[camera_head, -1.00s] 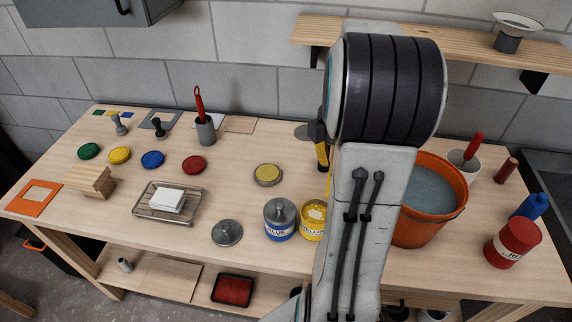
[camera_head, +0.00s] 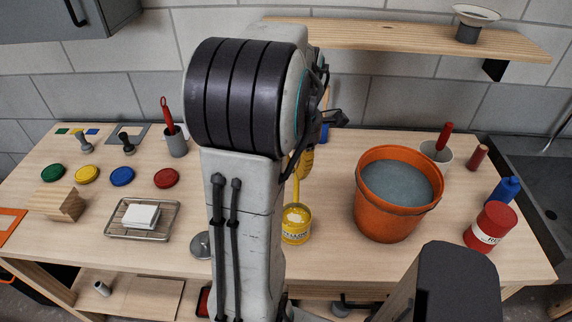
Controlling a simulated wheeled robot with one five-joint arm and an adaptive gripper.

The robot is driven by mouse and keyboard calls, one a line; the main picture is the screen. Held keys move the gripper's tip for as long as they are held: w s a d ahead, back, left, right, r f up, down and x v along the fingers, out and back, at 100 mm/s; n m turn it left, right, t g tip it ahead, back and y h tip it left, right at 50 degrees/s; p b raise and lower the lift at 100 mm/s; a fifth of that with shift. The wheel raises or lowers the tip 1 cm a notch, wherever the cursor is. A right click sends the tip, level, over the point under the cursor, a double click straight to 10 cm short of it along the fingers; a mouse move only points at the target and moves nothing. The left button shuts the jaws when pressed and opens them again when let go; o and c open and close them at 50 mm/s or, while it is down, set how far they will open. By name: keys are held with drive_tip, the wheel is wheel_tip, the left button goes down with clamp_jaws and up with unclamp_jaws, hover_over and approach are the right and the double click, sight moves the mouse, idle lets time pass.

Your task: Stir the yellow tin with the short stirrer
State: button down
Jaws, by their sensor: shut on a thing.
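The yellow tin (camera_head: 296,229) stands upright and open on the bench, just right of my arm. A thin yellow stick, the stirrer (camera_head: 296,188), stands nearly upright over it. The stick's lower end meets the tin's mouth; how deep it goes I cannot tell. My gripper (camera_head: 305,163) is mostly hidden behind my arm; a yellow part of it shows above the tin, shut on the stirrer's upper part. The stirrer's full length is hidden.
An orange bucket (camera_head: 386,212) of grey liquid stands right of the tin. A wire rack (camera_head: 143,232) with a white block and several coloured lids lie left. A shelf (camera_head: 410,38) hangs above.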

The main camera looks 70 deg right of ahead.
sight(296, 201)
drive_tip(key=shift+f, duration=0.25)
drive_tip(key=shift+f+b, duration=4.7)
drive_tip(key=shift+f, duration=0.7)
drive_tip(key=shift+d, duration=0.25)
